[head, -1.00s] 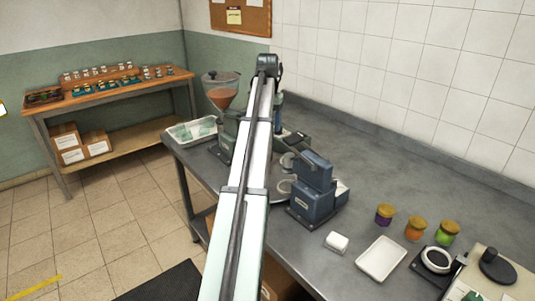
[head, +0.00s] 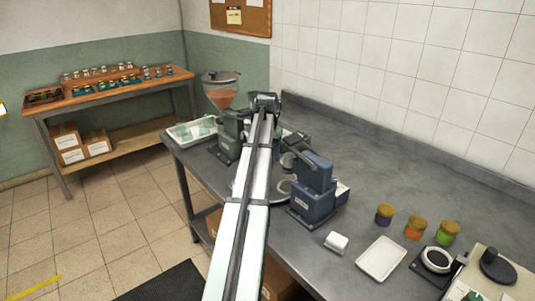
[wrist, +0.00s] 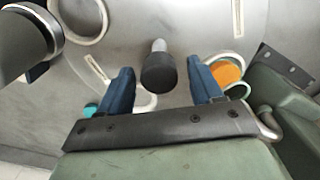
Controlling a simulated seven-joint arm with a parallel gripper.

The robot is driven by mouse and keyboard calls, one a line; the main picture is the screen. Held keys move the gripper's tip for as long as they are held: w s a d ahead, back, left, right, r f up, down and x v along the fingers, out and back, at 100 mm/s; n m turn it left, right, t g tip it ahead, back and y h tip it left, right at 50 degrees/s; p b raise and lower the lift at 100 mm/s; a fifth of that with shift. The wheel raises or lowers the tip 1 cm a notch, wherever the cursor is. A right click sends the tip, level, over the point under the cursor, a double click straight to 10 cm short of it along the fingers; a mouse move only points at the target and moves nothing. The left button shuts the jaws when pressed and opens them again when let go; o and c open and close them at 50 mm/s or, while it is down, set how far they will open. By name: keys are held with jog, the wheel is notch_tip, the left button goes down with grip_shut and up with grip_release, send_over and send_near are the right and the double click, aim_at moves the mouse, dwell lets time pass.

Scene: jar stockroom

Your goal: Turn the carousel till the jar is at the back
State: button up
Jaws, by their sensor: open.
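The carousel (wrist: 128,40) is a grey metal disc with several pale ring seats. In the head view my arm covers most of it, and a seat ring (head: 286,187) shows beside the arm. A dark knob (wrist: 158,73) on a pale stem stands on the disc. My gripper (wrist: 162,78) is open, its two blue fingers apart on either side of the knob in the wrist view. Contact is not visible. A round orange thing (wrist: 229,73) sits in a seat just right of the right finger; it may be the jar. My gripper is hidden in the head view.
A blue-grey machine (head: 313,190) stands right of the carousel, and a hopper (head: 221,92) is behind it. A dark cylinder (wrist: 27,42) is at upper left in the wrist view. Several lidded jars (head: 414,228) and a white tray (head: 381,259) are at the front right.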

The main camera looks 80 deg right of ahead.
jog(key=shift+c, duration=0.2)
grip_shut()
dwell(0.5)
